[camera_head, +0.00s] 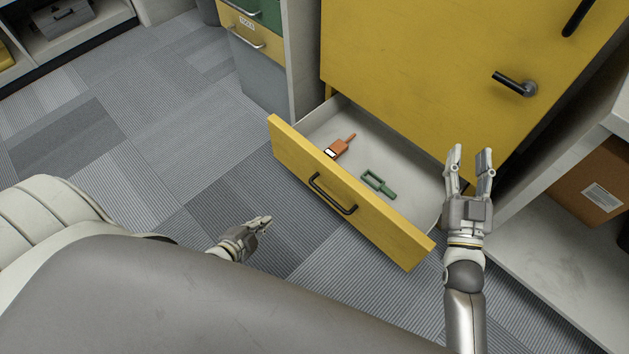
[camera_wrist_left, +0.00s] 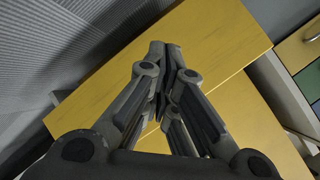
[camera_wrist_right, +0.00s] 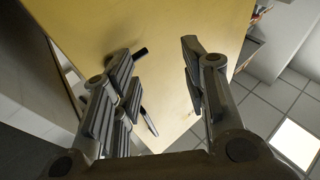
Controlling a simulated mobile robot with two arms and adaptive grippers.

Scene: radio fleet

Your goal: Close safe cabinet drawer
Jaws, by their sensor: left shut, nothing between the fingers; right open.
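The yellow safe cabinet (camera_head: 410,60) has its bottom drawer pulled out. The drawer's yellow front (camera_head: 350,195) carries a black bar handle (camera_head: 332,194). Inside lie an orange padlock-like item (camera_head: 340,147) and a green one (camera_head: 378,184). My left gripper (camera_head: 264,222) is shut and empty, low in front of the drawer front, apart from it in the head view. The left wrist view shows a yellow panel (camera_wrist_left: 215,40) beyond its fingers. My right gripper (camera_head: 470,152) is open and empty, over the drawer's right end; its wrist view shows a yellow surface (camera_wrist_right: 160,30) with black handles.
A cardboard box (camera_head: 592,185) sits on a white shelf (camera_head: 535,235) at the right. A grey cabinet with yellow and green drawers (camera_head: 262,40) stands left of the safe. Open carpet (camera_head: 150,120) lies to the left of the drawer.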

